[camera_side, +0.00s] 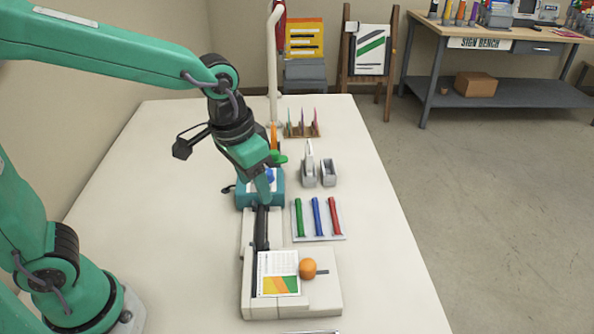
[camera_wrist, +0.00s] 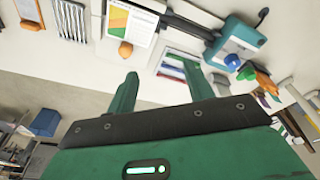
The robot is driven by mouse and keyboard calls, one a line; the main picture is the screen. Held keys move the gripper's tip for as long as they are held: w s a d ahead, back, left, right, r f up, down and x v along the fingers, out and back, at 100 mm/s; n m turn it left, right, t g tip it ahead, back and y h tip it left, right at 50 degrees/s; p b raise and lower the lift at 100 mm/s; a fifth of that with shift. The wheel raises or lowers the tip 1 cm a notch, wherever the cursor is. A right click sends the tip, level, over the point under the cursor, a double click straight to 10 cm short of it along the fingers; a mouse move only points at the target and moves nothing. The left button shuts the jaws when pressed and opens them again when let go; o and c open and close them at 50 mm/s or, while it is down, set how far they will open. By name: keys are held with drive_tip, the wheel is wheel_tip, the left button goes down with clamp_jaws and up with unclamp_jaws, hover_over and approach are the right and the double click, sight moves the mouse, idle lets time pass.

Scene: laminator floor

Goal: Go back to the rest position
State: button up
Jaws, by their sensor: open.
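My gripper (camera_side: 271,178) hangs over the middle of the white table, above the teal machine with a blue knob. Its two green fingers are spread apart with nothing between them, as the wrist view (camera_wrist: 160,74) shows. My arm reaches in from the left and bends downward at the wrist. The teal machine (camera_side: 244,200) is partly hidden behind my gripper in the side view; it also shows at the upper right of the wrist view (camera_wrist: 238,42). No marked rest position is visible.
A white device (camera_side: 325,297) bears a printed sheet (camera_side: 278,273) and an orange knob (camera_side: 308,268). A tray (camera_side: 322,238) holds green, blue and red rods. Grey dispensers (camera_side: 329,174) and a small rack (camera_side: 302,131) stand farther back. The table's left side is clear.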

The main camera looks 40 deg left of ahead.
drive_tip(key=s+a+r+n+t, duration=0.2)
drive_tip(key=s+a+r+t, duration=0.1)
drive_tip(key=s+a, duration=0.7)
drive_tip(key=shift+a+r+t+y, duration=0.3)
drive_tip(key=shift+a+r+y, duration=0.1)
drive_tip(key=shift+a+r, duration=0.25)
drive_tip(key=o, duration=0.7)
drive_tip(key=shift+w+r, duration=0.1)
drive_tip(key=o, duration=0.4)
drive_tip(key=shift+w+d+r, duration=0.1)
drive_tip(key=shift+w, duration=0.05)
drive_tip(key=shift+c, duration=0.2)
drive_tip(key=w+d+r+n+g, duration=0.2)
drive_tip(key=w+d, duration=0.1)
drive_tip(key=w, duration=0.5)
drive_tip(key=w+d+r+n+g, duration=0.1)
drive_tip(key=w+d+n, duration=0.2)
drive_tip(key=w, duration=0.6)
drive_tip(key=w+d+f+n+g, duration=0.2)
drive_tip(key=w+d+f+n, duration=0.2)
drive_tip(key=w+d+f, duration=0.5)
drive_tip(key=w, duration=0.4)
drive_tip(key=shift+w+f+g, duration=0.25)
drive_tip(key=shift+f+g, duration=0.05)
drive_tip(key=shift+f, duration=0.1)
drive_tip(key=shift+f, duration=0.1)
